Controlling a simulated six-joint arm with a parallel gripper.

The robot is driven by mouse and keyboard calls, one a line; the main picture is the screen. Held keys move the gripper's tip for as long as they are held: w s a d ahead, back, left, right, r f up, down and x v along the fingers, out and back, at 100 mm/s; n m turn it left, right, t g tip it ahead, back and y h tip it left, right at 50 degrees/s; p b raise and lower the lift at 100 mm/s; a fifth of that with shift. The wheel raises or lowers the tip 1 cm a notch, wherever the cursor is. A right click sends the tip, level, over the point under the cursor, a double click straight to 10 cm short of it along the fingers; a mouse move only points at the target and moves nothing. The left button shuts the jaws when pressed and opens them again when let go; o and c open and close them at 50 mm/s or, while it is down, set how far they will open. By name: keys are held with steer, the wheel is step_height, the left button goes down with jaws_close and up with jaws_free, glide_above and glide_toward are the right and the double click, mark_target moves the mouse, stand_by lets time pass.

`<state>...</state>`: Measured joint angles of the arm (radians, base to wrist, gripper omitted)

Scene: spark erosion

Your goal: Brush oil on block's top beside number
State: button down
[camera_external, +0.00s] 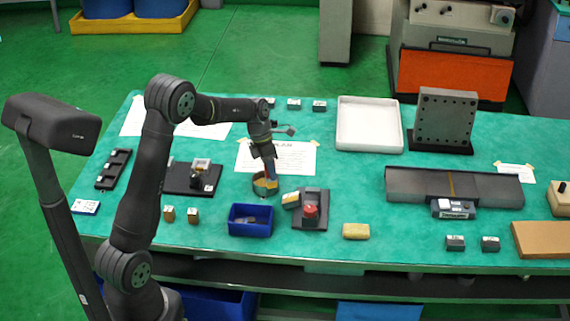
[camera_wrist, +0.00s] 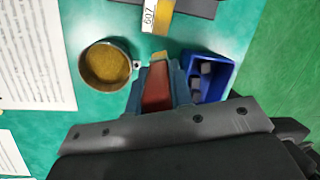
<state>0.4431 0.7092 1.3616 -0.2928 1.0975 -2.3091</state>
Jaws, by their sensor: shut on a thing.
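My gripper (camera_external: 266,153) is shut on a brush with a red-brown handle (camera_wrist: 156,90); its pale bristle tip (camera_wrist: 160,56) points away from the wrist. In the outside view the brush (camera_external: 270,170) hangs down at the round cup (camera_external: 265,189). In the wrist view the cup (camera_wrist: 83,70), holding golden-brown oil, lies left of the brush, and the tip appears outside its rim. A brass block (camera_wrist: 165,18) with a white label reading 607 is at the top of the wrist view. It seems to be the brass block (camera_external: 291,201) beside the red knob.
A blue bin (camera_external: 237,225) with small dark pieces stands close by; it also shows in the wrist view (camera_wrist: 228,75). A dark plate with a red knob (camera_external: 310,211) is to the right. Taped paper (camera_external: 300,155) lies behind the cup. Green table is clear around the yellow block (camera_external: 356,231).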

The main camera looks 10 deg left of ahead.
steer(key=shift+r, duration=0.1)
steer(key=shift+a+r, duration=0.35)
steer(key=shift+r, duration=0.3)
steer(key=shift+a+r, duration=0.3)
steer(key=shift+r, duration=0.35)
steer(key=shift+f, duration=0.15)
steer(key=shift+d+f, duration=0.55)
steer(key=shift+f, duration=0.55)
steer(key=shift+d+f, duration=0.5)
steer(key=shift+f, duration=0.65)
steer(key=shift+d+f, duration=0.55)
steer(key=shift+f, duration=0.55)
steer(key=shift+d+f, duration=0.25)
steer(key=shift+f, duration=0.4)
steer(key=shift+d, duration=0.1)
steer(key=shift+d+r, duration=0.45)
steer(key=shift+d, duration=0.45)
steer(key=shift+d+r, duration=0.4)
steer(key=shift+d, duration=0.45)
steer(key=shift+a+f, duration=0.3)
steer(key=shift+a, duration=0.3)
steer(key=shift+a+f, duration=0.25)
steer(key=shift+a, duration=0.4)
steer(key=shift+a+f, duration=0.3)
steer(key=shift+a, duration=0.3)
